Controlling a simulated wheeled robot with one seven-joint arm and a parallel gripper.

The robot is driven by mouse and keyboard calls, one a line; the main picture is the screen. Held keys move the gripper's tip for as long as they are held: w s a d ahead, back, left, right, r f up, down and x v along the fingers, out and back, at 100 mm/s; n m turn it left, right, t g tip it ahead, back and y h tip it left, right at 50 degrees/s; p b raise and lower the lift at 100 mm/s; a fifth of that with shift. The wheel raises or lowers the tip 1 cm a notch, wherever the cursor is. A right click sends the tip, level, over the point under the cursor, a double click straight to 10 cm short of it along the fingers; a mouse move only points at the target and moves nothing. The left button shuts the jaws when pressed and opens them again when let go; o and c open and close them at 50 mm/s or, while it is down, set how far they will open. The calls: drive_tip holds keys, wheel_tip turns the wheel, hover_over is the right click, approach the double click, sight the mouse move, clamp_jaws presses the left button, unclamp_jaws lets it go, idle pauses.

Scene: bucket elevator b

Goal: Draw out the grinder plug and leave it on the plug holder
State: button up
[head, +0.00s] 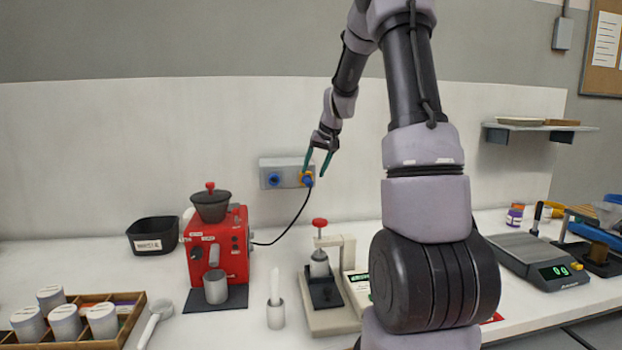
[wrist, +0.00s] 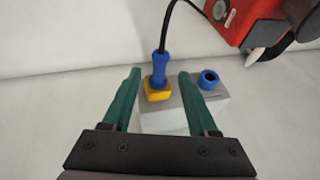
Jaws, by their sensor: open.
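The grinder plug (wrist: 160,68) is blue with a black cord and sits in a yellow socket (wrist: 157,91) on a grey wall box (head: 287,166). In the head view the plug (head: 307,181) is at the box's right end. An empty blue ring (wrist: 208,78), apparently the plug holder, is beside it on the same box; it shows at the left in the head view (head: 273,180). My gripper (wrist: 159,73) is open, with one teal finger on each side of the plug and visible gaps between. In the head view my gripper (head: 314,176) is at the box's right end.
The cord (head: 295,222) hangs down to the red grinder (head: 218,255) on the counter. A black bin (head: 153,235), a press-like stand with a red knob (head: 322,270) and a scale (head: 540,262) also stand there. The wall around the box is clear.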

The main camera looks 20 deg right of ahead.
drive_tip(key=v, duration=0.6)
drive_tip(key=shift+r, duration=0.15)
drive_tip(key=s+a+r+t, duration=0.1)
drive_tip(key=s+a+r, duration=0.3)
drive_tip(key=s, duration=0.3)
drive_tip(key=s+a+r, duration=0.4)
drive_tip(key=s, duration=0.3)
drive_tip(key=s+a, duration=0.2)
drive_tip(key=s, duration=0.6)
drive_tip(key=s+a+m+t, duration=0.1)
drive_tip(key=s+a, duration=0.2)
drive_tip(key=s, duration=0.6)
drive_tip(key=shift+s+f, duration=0.25)
drive_tip(key=shift+f, duration=0.15)
drive_tip(key=shift+c, duration=0.2)
